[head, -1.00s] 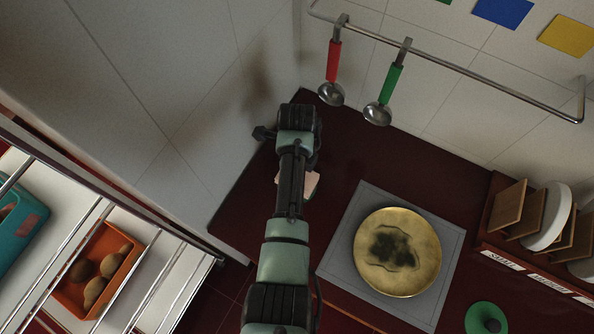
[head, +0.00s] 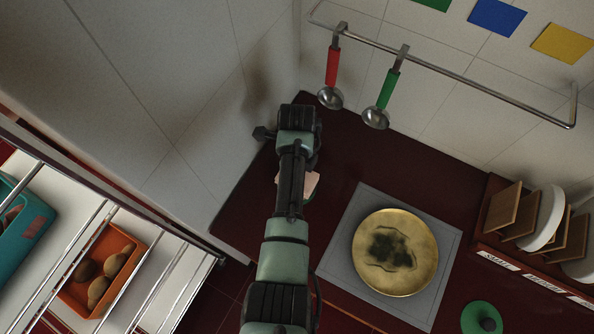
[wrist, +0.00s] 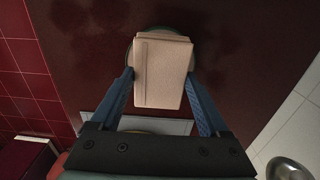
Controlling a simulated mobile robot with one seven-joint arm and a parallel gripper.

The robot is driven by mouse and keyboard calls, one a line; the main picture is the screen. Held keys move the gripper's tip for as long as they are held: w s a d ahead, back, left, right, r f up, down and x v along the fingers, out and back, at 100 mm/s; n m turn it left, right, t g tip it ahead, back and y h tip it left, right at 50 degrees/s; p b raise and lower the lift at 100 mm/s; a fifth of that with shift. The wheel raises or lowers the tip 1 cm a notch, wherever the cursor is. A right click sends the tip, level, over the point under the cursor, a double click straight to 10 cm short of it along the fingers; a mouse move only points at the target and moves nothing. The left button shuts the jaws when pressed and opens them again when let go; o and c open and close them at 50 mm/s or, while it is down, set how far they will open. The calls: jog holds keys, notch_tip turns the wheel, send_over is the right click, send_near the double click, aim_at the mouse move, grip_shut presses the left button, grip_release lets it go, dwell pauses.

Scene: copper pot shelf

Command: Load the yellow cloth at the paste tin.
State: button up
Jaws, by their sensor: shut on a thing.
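My gripper (wrist: 161,76) is shut on a pale, pinkish-beige folded cloth (wrist: 162,85); it does not look clearly yellow here. The blue fingers press on its two sides. In the wrist view a round, dark-rimmed thing (wrist: 129,55), perhaps the paste tin, shows behind the cloth, which covers most of it. I cannot tell whether they touch. In the head view my arm hides the gripper, and a bit of the cloth (head: 312,183) shows at its right, with a green edge below it.
A brassy round pan (head: 424,245) with a dark stain lies on a grey mat (head: 345,245). A green disc with a dark knob (head: 474,318) is at lower right. A plate rack (head: 484,238) stands right. Two ladles (head: 331,97) (head: 377,115) hang from a wall rail (head: 470,78).

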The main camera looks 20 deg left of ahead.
jog(key=shift+r+p, duration=2.4)
jog(key=shift+r, duration=0.4)
jog(key=shift+f, duration=0.1)
jog(key=shift+s+d+f+n+b, duration=0.15)
jog(key=shift+d+n+b, duration=0.15)
jog(key=shift+n+b, duration=0.25)
jog(key=s+d+n+b, duration=0.7)
jog(key=d+n, duration=0.2)
jog(key=n, duration=1)
jog(key=shift+d+r, duration=0.15)
jog(key=shift+r, duration=0.1)
